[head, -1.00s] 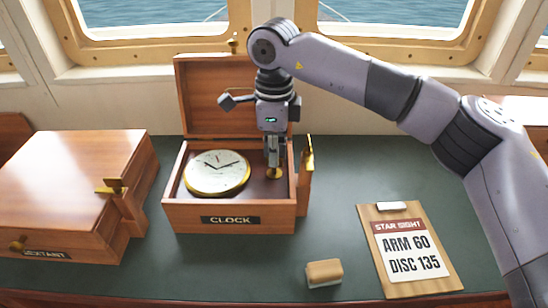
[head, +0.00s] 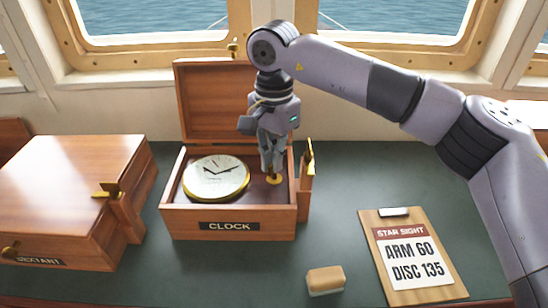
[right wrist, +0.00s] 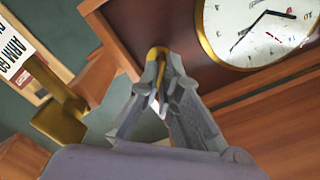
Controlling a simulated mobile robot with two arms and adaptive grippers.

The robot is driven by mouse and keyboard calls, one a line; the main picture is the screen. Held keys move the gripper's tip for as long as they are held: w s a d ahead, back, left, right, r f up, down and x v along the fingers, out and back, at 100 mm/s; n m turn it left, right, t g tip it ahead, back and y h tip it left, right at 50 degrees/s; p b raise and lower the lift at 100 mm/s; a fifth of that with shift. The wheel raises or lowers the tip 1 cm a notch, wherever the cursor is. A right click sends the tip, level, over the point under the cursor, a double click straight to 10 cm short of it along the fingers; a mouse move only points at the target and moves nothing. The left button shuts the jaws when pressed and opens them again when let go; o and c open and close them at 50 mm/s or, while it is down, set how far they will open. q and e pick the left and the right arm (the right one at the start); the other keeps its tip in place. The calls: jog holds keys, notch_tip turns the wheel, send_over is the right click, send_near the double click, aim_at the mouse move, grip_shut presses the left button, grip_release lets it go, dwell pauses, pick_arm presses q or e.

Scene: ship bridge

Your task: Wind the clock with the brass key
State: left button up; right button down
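The clock (head: 216,177) has a white dial and brass rim. It lies face up in the left part of the open wooden clock box (head: 185,222). The brass key (head: 275,181) is in the right part of the box, low beside the clock. My right gripper (head: 272,172) points down into the box with its fingers closed around the key. In the right wrist view the fingertips (right wrist: 163,70) meet on the brass key (right wrist: 155,62), and the clock dial (right wrist: 258,28) shows at upper right. The key's lower end is hidden. My left gripper is not in view.
The box lid (head: 212,105) stands open behind. A brass latch (head: 309,158) sticks up at the box's right side. A closed sextant box (head: 70,190) is at left. A tan block (head: 325,280) and a clipboard (head: 374,240) lie in front and right, with bare green desktop between.

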jog(key=n, duration=0.4)
jog(key=shift+w+r, duration=0.1)
jog(key=shift+n, duration=2.5)
jog(key=c, duration=1.8)
grip_release()
notch_tip(320, 180, up, 12)
